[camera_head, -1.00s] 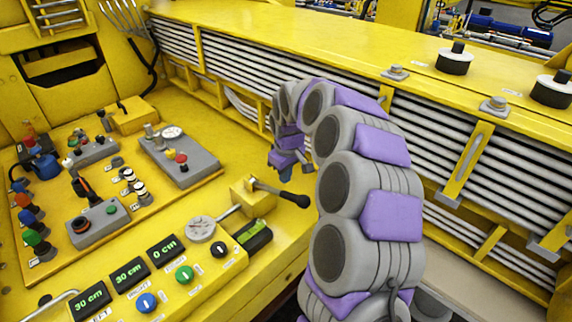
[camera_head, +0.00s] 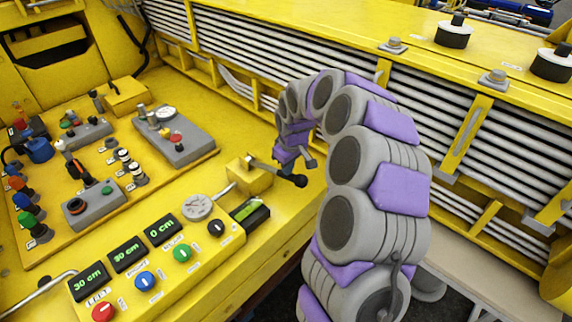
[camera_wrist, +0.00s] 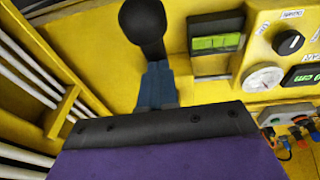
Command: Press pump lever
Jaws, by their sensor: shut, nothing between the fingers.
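The pump lever (camera_head: 299,181) is a dark rod with a black rounded knob, sticking out to the right from a yellow block (camera_head: 250,178) on the console. In the wrist view its black knob (camera_wrist: 143,20) is large, at the top centre. My purple and grey gripper (camera_head: 288,158) is just above the lever, near the knob. In the wrist view its blue-grey fingertips (camera_wrist: 158,84) are together and empty. They overlap the lever's shaft below the knob, partly hiding it. I cannot tell whether they touch it.
A round gauge (camera_head: 197,206) and a green-lit display (camera_head: 250,212) sit beside the lever block. Digital readouts and coloured knobs line the console front. A grey control box (camera_head: 175,138) is further back. Yellow side panels with pale pipes (camera_head: 230,62) run behind my arm.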

